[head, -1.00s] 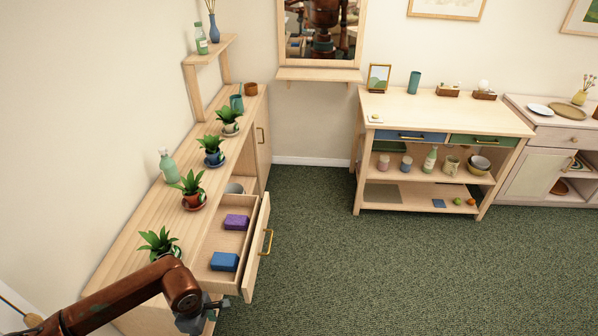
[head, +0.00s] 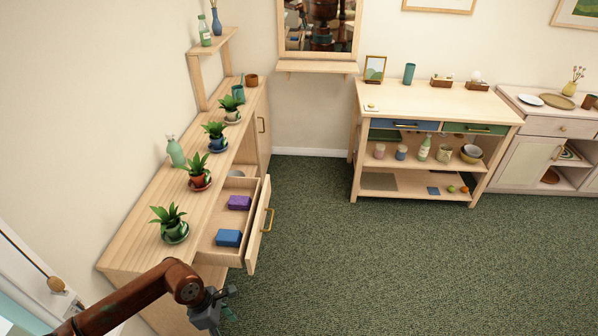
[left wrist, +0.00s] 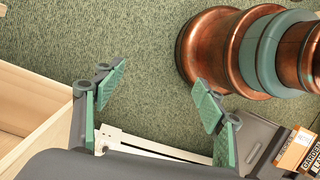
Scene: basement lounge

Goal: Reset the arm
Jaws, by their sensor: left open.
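My left arm comes in at the bottom left of the head view, and its gripper (head: 224,305) is low in front of the open drawer (head: 207,243), mostly dark and partly cut off. In the left wrist view the left gripper (left wrist: 160,95) has its two green-padded fingers spread apart with nothing between them. Green carpet (left wrist: 150,50) lies beyond the fingers. A pale wooden drawer edge (left wrist: 35,140) shows at the left of that view, apart from the fingers. My right gripper is in neither view.
The drawer holds a blue box (head: 228,238) and a purple box (head: 239,202). Potted plants, including one in a terracotta pot (head: 198,180), line the long counter (head: 135,250). A wooden table (head: 440,100) stands at the back right. Open carpet (head: 380,270) fills the middle and right.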

